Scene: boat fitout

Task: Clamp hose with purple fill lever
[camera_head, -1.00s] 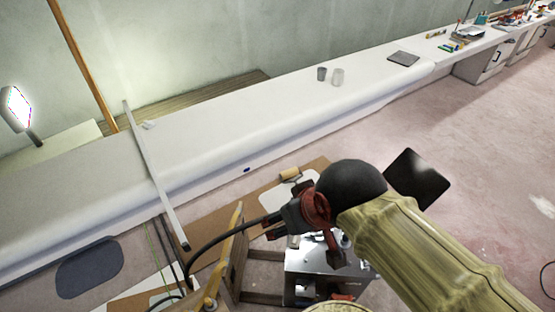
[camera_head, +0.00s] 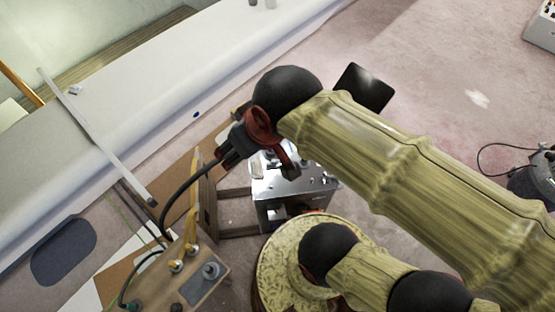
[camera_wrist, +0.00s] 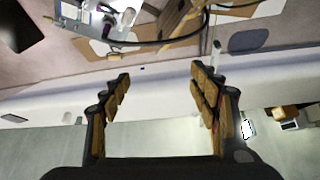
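My gripper (camera_wrist: 160,72) is open in the wrist view, with its two padded fingers wide apart and nothing between them. A black hose or cable (camera_head: 182,192) curves from beside my wrist down to the left in the head view. A dark curved line (camera_wrist: 180,43) also shows near the top of the wrist view. I cannot tell whether either is the task's hose.
A shiny metal box (camera_head: 290,178) with fittings stands beyond my arm. A wooden panel (camera_head: 208,285) with knobs is at the lower left. A long white bench (camera_head: 150,110) carries a pale bar (camera_head: 100,140). The pink floor (camera_head: 430,90) at upper right is mostly clear.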

